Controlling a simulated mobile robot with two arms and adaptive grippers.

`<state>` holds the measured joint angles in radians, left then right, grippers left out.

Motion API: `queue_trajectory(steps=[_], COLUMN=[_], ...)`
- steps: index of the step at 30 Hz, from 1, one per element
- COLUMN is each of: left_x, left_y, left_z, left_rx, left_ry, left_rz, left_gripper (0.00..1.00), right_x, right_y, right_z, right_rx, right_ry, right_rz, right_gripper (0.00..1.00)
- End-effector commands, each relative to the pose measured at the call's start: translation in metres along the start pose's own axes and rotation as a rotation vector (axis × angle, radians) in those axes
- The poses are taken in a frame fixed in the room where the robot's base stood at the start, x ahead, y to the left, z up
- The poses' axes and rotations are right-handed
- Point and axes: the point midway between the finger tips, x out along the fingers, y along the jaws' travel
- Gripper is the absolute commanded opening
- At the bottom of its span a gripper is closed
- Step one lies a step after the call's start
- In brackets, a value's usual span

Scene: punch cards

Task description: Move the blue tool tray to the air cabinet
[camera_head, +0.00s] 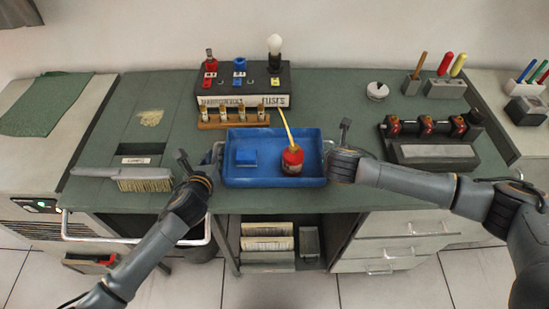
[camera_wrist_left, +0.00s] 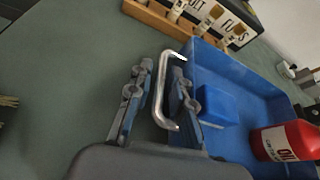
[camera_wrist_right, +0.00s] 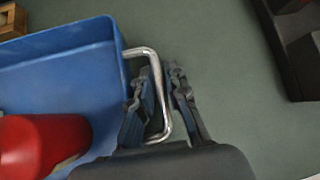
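The blue tool tray (camera_head: 235,181) sits level on the green workbench top near its front edge. It holds a blue box (camera_head: 246,157) and a red oil can (camera_head: 292,160) with a yellow spout. My left gripper (camera_head: 199,163) is at the tray's left handle; in the left wrist view the metal handle (camera_wrist_left: 160,92) stands between its parted fingers. My right gripper (camera_head: 338,142) is at the right handle; in the right wrist view that handle (camera_wrist_right: 167,118) passes between its fingers, with a gap visible. A cabinet (camera_head: 30,215) with a vent and lit display stands at far left; I cannot tell if it is the air cabinet.
Behind the tray are a fuse rack (camera_head: 235,121) and a black switch box (camera_head: 243,92) with a bulb. A brush (camera_head: 140,176) lies to the left. A black device with red parts (camera_head: 430,127) stands to the right. A green mat (camera_head: 45,104) covers part of the left cabinet top.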

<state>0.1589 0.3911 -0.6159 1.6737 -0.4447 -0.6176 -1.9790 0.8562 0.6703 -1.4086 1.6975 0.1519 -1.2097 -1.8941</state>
Motion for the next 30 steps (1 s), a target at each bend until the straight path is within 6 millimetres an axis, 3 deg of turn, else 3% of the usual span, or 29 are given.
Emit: queue_trajectory(steps=[7, 9, 10, 20, 30], left_x=[0.0, 0.0, 0.0, 0.0, -0.005], left_y=[0.0, 0.0, 0.0, 0.0, -0.003], left_z=[0.0, 0.0, 0.0, 0.0, 0.013], left_rx=[0.0, 0.0, 0.0, 0.0, 0.0], left_ry=[0.0, 0.0, 0.0, 0.0, -0.003], left_rz=[0.0, 0.0, 0.0, 0.0, -0.001], left_gripper=[0.21, 0.06, 0.0, 0.0, 0.0], right_x=[0.0, 0.0, 0.0, 0.0, -0.009], right_y=[0.0, 0.0, 0.0, 0.0, -0.003], right_z=[0.0, 0.0, 0.0, 0.0, 0.011], right_rx=[0.0, 0.0, 0.0, 0.0, 0.001], right_ry=[0.0, 0.0, 0.0, 0.0, -0.003], right_rz=[0.0, 0.0, 0.0, 0.0, 0.0], right_gripper=[0.15, 0.0, 0.0, 0.0, 0.0])
